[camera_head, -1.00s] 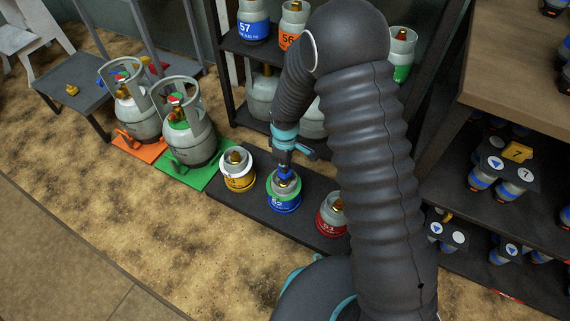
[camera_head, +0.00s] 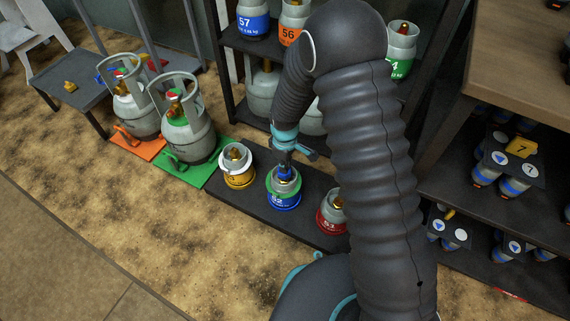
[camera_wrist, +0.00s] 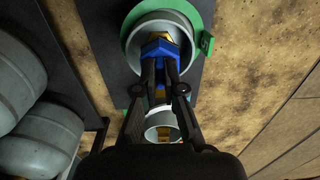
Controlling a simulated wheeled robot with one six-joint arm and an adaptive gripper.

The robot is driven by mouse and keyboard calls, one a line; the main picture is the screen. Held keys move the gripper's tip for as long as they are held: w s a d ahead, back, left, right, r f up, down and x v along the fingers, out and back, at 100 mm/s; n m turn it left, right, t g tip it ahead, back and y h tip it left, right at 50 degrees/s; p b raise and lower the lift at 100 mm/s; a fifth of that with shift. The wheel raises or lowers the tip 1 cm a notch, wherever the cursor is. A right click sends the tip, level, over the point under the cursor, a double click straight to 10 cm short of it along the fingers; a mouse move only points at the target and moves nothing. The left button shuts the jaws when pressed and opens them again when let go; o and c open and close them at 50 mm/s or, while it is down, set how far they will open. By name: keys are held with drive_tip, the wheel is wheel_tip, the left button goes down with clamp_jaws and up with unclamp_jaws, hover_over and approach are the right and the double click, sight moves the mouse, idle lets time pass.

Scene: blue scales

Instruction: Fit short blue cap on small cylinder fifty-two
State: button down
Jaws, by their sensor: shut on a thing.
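Small cylinder fifty-two (camera_head: 284,200) stands upright on the low dark platform, with a blue band and a green ring around its collar. My gripper (camera_head: 286,164) points down over it. The gripper is shut on the short blue cap (camera_head: 284,173), which is at the valve inside the collar. In the wrist view the cap (camera_wrist: 160,48) sits between my fingertips (camera_wrist: 160,66), with brass of the valve (camera_wrist: 166,36) showing beside it. The fingers hide part of the cap, and I cannot tell whether it is fully seated.
A yellow-banded cylinder (camera_head: 237,167) stands to the left and a red-banded one (camera_head: 331,213) to the right on the same platform (camera_head: 256,207). Two large grey cylinders (camera_head: 187,130) stand on coloured mats at the left. A shelf of cylinders rises behind. Sandy floor in front is clear.

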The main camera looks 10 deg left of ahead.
drive_tip(key=shift+f+b, duration=0.4)
drive_tip(key=shift+f, duration=0.2)
drive_tip(key=c, duration=1.2)
unclamp_jaws()
drive_tip(key=shift+r, duration=0.15)
wheel_tip(320, 180, up, 12)
